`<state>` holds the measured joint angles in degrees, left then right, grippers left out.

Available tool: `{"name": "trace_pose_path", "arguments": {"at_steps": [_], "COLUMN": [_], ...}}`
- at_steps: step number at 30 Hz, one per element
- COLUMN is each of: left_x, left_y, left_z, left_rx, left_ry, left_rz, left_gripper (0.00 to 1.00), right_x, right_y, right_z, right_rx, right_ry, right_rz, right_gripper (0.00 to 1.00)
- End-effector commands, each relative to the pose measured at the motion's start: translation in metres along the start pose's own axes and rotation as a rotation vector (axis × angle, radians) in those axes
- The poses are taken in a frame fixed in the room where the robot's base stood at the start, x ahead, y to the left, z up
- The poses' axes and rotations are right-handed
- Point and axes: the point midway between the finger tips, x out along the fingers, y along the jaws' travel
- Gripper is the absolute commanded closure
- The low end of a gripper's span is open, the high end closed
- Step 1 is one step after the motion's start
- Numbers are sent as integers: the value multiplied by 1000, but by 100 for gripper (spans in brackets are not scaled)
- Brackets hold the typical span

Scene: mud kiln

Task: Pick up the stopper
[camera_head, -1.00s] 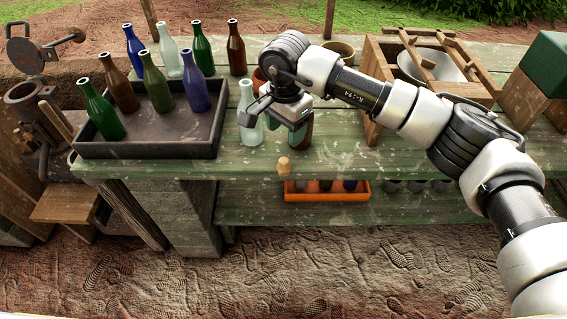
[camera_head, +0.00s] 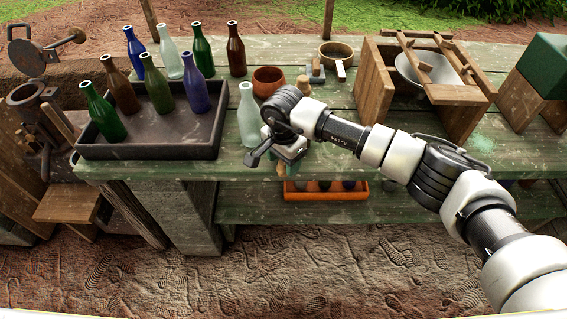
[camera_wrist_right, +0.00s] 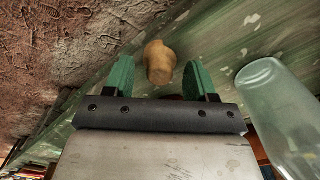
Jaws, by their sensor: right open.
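The stopper (camera_wrist_right: 159,62) is a small tan, rounded plug near the front edge of the green table. In the right wrist view it sits between the two green fingers of my open right gripper (camera_wrist_right: 160,78), with gaps on both sides. In the head view my right gripper (camera_head: 284,163) is over the table's front edge and hides most of the stopper (camera_head: 282,168). I cannot tell its exact height over the table. My left gripper is not in view.
A pale clear bottle (camera_head: 249,117) stands close to the left of my right gripper. A dark tray (camera_head: 150,151) with several bottles is further left. A brown bowl (camera_head: 268,80) and a wooden frame (camera_head: 375,85) stand behind. An orange crate (camera_head: 327,194) is on the lower shelf.

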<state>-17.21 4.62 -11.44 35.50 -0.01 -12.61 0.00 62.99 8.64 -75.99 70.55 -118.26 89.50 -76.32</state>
Motion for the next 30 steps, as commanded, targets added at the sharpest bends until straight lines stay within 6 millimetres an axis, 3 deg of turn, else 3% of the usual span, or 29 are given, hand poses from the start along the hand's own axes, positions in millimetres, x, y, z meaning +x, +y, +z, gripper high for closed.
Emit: {"name": "trace_pose_path", "arguments": {"at_steps": [2,12,23,30], "left_x": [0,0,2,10], "left_y": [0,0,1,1], "left_z": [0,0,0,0], "left_rx": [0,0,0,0], "left_ry": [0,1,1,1], "left_rz": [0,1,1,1], "left_gripper": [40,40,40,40], "right_x": [0,0,-7,-42], "right_y": [0,0,0,-1], "right_z": [0,0,0,-1], "right_rx": [0,0,0,-1], "right_ry": [0,0,1,3], "right_rz": [0,0,-1,-5], "right_gripper": [47,96,97,97]}}
